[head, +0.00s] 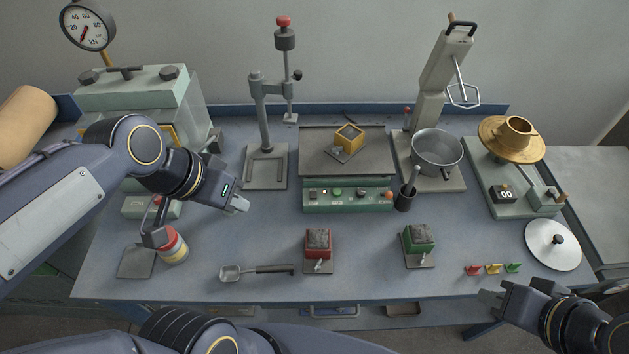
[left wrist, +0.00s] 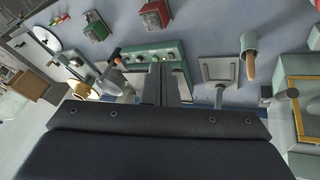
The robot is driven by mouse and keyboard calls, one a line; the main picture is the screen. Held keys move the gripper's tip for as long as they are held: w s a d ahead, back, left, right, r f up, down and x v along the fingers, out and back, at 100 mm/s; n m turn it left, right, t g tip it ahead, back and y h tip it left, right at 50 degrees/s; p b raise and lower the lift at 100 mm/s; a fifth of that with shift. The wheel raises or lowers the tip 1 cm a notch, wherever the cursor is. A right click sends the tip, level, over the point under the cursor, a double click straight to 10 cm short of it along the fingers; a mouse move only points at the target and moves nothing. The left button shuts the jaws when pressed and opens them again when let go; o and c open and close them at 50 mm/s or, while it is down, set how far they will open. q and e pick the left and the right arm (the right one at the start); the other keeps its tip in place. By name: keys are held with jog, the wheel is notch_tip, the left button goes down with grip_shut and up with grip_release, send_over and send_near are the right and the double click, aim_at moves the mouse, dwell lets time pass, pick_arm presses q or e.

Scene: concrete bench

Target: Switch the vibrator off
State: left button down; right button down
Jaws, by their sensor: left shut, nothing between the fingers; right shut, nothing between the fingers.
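The vibrator, a table with a dark plate (head: 315,150) and a green control panel (head: 345,206), stands at the middle back of the bench. Its panel carries small buttons, a pale dial and a green spot; labels are too small to read. A yellow cube mould (head: 350,137) sits tilted on the plate. My left gripper (head: 240,205) is shut and empty, left of the panel and apart from it. The left wrist view shows the panel (left wrist: 140,54) beyond the fingers (left wrist: 166,88). My right gripper (head: 484,301) is shut and empty at the front right edge.
A stand (head: 266,172) is left of the vibrator; a black cup (head: 405,198) with a tool is right of it. The bench between panel and moulds is mostly clear.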

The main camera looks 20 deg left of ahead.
pick_arm(q)
jog(key=w+m+g, duration=0.2)
jog(key=w+m, duration=0.1)
jog(key=w, duration=0.3)
jog(key=m+g+y+b, duration=0.2)
jog(key=m+g+y, duration=0.15)
jog(key=m, duration=0.65)
send_over(312, 198)
jog(key=w, duration=0.3)
notch_tip(312, 198, down, 10)
jog(key=shift+w+a+g, duration=0.15)
jog(key=shift+a+g, duration=0.25)
jog(key=shift+g, duration=0.05)
jog(key=shift+f, duration=0.15)
jog(key=s+f+p, duration=0.1)
jog(key=f, duration=0.3)
jog(key=f+p, duration=0.1)
jog(key=f, duration=0.4)
jog(key=s+f, duration=0.1)
jog(key=f, duration=0.3)
jog(key=shift+s+d+f+p, duration=0.2)
jog(key=shift+s+d+p, duration=0.1)
jog(key=shift+d+p, duration=0.1)
jog(key=shift+f, duration=0.1)
